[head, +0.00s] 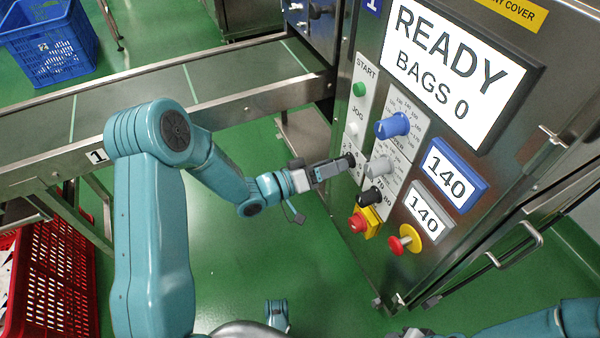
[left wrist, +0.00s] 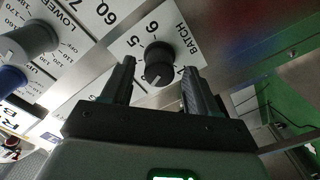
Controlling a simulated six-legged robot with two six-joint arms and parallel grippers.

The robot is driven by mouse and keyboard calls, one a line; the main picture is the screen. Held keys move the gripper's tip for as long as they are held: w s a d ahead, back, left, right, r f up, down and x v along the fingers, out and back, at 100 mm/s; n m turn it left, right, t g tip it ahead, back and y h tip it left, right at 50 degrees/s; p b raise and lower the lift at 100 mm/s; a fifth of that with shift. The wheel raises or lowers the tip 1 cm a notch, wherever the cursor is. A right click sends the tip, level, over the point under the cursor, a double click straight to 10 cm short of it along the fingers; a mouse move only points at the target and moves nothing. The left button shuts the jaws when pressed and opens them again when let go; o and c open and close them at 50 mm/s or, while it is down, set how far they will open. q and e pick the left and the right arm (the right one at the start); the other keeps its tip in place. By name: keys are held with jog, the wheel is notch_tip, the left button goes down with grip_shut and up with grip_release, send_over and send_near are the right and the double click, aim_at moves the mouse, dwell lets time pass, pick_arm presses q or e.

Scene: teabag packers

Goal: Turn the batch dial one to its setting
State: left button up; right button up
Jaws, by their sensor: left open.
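The batch dial is a round black knob (left wrist: 158,62) on a white label reading BATCH, with 5 and 6 beside it in the left wrist view. My left gripper (left wrist: 157,88) is open, its two dark fingers on either side of the knob in that view. I cannot tell whether they touch it. In the head view my left gripper (head: 345,161) is at the panel, below the white JOG button, and largely covers the dial. The dial's exact setting is too small to read. At the bottom edge, only a dark sliver of what may be my right gripper (head: 410,333) shows.
The screen (head: 452,75) reads READY, BAGS 0. A conveyor (head: 200,110) runs behind my left arm.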

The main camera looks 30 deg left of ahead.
pick_arm(q)
jog(key=p+v, duration=0.3)
jog(key=v, duration=1.1)
jog(key=shift+s+r, duration=0.1)
